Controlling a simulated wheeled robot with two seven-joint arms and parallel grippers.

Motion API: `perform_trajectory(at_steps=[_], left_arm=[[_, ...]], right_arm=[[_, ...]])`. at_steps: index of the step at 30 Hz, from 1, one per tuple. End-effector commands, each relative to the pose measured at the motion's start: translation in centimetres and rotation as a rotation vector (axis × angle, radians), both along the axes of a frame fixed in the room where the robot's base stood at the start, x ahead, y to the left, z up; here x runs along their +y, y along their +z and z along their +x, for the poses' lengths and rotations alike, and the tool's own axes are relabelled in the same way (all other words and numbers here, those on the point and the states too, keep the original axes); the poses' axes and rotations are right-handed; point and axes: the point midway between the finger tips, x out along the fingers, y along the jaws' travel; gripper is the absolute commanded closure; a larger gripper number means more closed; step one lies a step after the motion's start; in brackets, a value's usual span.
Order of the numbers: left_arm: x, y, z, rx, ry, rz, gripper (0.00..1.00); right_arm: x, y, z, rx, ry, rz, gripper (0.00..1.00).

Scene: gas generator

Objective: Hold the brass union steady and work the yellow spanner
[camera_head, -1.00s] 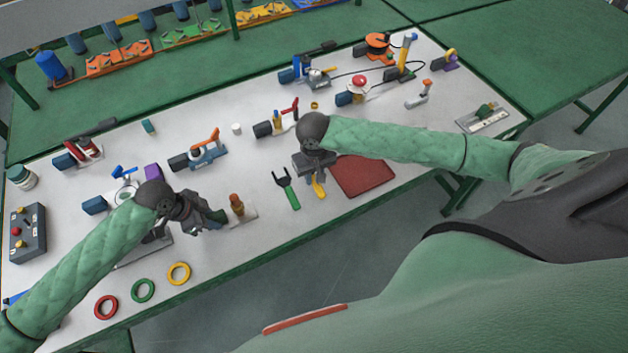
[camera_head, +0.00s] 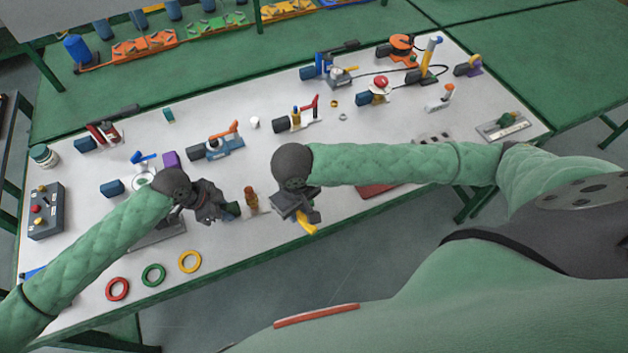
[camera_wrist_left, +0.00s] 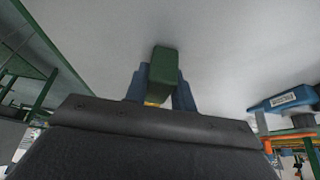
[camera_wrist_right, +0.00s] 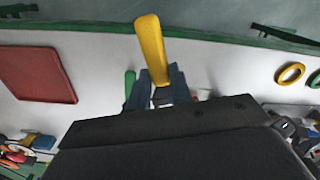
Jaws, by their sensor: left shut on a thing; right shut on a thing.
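My right gripper (camera_head: 300,212) is shut on the yellow spanner (camera_head: 306,228) and holds it near the table's front edge. The spanner's yellow handle also shows in the right wrist view (camera_wrist_right: 150,45), pointing away from the jaws. My left gripper (camera_head: 218,208) is shut on a green block (camera_wrist_left: 164,75). A sliver of brass-yellow shows below that block between the fingers; I cannot tell whether it is the brass union. A copper-brown upright piece (camera_head: 250,196) stands just right of my left gripper.
A green-handled tool (camera_wrist_right: 130,82) is beside the right jaws. Red, green and yellow rings (camera_head: 190,261) lie at the front left. A red tray (camera_head: 378,190) is partly behind my right arm. Valves and fittings line the back of the table.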

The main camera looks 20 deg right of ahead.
Motion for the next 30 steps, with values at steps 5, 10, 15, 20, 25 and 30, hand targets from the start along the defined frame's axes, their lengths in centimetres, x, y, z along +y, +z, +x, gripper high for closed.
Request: perform_trajectory(at_steps=[5, 10, 15, 20, 25, 30], left_arm=[[0.0, 0.0, 0.0, 0.0, 0.0, 0.0, 1.0], [0.0, 0.0, 0.0, 0.0, 0.0, 0.0, 1.0], [0.0, 0.0, 0.0, 0.0, 0.0, 0.0, 1.0], [0.0, 0.0, 0.0, 0.0, 0.0, 0.0, 1.0], [0.0, 0.0, 0.0, 0.0, 0.0, 0.0, 1.0], [0.0, 0.0, 0.0, 0.0, 0.0, 0.0, 1.0]], right_arm=[[2.2, 0.1, -2.4, -0.005, 0.086, 0.002, 1.0], [2.7, 0.0, -3.1, -0.004, 0.109, 0.001, 1.0], [2.7, 0.0, -3.1, -0.004, 0.108, 0.001, 1.0], [2.7, 0.0, -3.1, -0.004, 0.108, 0.001, 1.0], [2.9, -0.5, -2.6, -0.004, 0.108, 0.001, 1.0], [3.3, -1.4, -1.8, -0.004, 0.107, 0.001, 1.0]])
